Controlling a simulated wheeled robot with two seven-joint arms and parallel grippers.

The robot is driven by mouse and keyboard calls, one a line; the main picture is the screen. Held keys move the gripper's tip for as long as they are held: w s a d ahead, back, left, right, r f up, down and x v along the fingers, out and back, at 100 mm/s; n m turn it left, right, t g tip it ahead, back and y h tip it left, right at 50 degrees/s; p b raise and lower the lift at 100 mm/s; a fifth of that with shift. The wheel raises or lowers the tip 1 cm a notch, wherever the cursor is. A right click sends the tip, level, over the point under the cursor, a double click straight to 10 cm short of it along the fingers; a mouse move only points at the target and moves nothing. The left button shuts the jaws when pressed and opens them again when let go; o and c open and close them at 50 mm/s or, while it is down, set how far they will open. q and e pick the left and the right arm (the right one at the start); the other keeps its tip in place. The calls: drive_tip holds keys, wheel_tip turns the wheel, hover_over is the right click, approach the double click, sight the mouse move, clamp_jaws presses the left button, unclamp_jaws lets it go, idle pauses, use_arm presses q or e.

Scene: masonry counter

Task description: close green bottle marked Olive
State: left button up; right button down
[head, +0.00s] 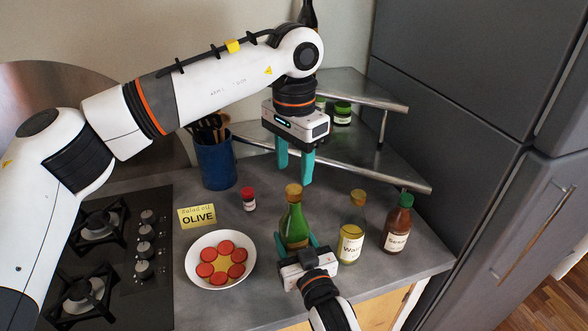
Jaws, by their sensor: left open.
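The green bottle (294,222) stands upright on the grey counter, with a gold-brown cap (293,190) on top of its neck; how tightly it sits I cannot tell. Its label is hidden. My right gripper (296,243) comes in from the front, its teal fingers on either side of the bottle's lower body, seemingly closed on it. My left gripper (295,172) is open and empty, pointing down just above the cap, its fingertips apart from it. A yellow card (197,216) reading "Salad oil: OLIVE" stands to the left.
A yellow-oil bottle (352,230) and a brown bottle labelled like sesame (397,225) stand close to the right. A plate (191,264) with red-topped slices, a small red-capped jar (248,200) and a blue utensil pot (215,163) are left. A metal corner shelf (390,168) rises behind.

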use_arm(q)
drive_tip(key=shift+c, duration=0.3)
drive_tip(key=n, duration=0.7)
drive_tip(key=shift+r, duration=0.2)
drive_tip(key=n, duration=0.6)
drive_tip(key=shift+r+n, duration=0.25)
drive_tip(key=shift+n, duration=0.05)
drive_tip(key=n, duration=0.6)
drive_tip(key=shift+r+n, duration=0.2)
drive_tip(key=shift+n, duration=0.1)
drive_tip(key=n, duration=0.6)
drive_tip(key=shift+r+n, duration=0.25)
drive_tip(key=shift+n, duration=0.05)
drive_tip(key=n, duration=0.4)
drive_tip(key=shift+r, duration=0.2)
drive_tip(key=n, duration=0.4)
drive_tip(key=shift+r+n, duration=0.15)
drive_tip(key=shift+n, duration=0.15)
drive_tip(key=n, duration=0.4)
drive_tip(key=shift+r, duration=0.15)
drive_tip(key=n, duration=0.5)
drive_tip(key=shift+r, duration=0.15)
